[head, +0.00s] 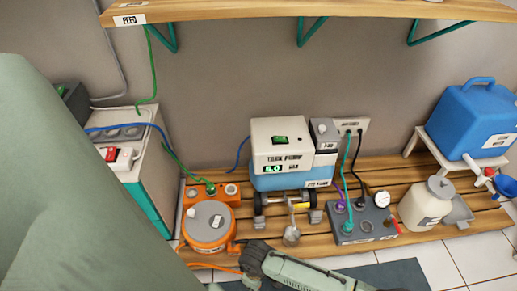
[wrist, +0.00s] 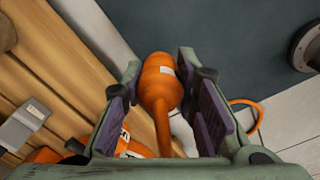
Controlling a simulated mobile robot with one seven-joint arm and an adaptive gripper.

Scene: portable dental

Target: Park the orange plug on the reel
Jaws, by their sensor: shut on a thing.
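The orange plug (wrist: 160,82) is between the purple-padded fingers of my gripper (wrist: 158,90) in the wrist view, its rounded head toward the fingertips. Its cord runs back toward the palm, and an orange loop shows right of the gripper. My gripper is shut on the plug. In the head view my gripper (head: 255,262) is at the bottom centre, right of and in front of the orange reel (head: 207,244); the plug cannot be made out there. The reel has a grey round top and stands on the wooden slats. Part of it shows low in the wrist view (wrist: 134,147).
Left of the reel stands a cabinet (head: 152,190) with a red switch. Behind are a blue-and-white pump (head: 282,180) and a grey socket box (head: 365,226) with cables. A white jug (head: 422,208) stands right. Tiled floor and a dark mat (head: 395,273) lie in front.

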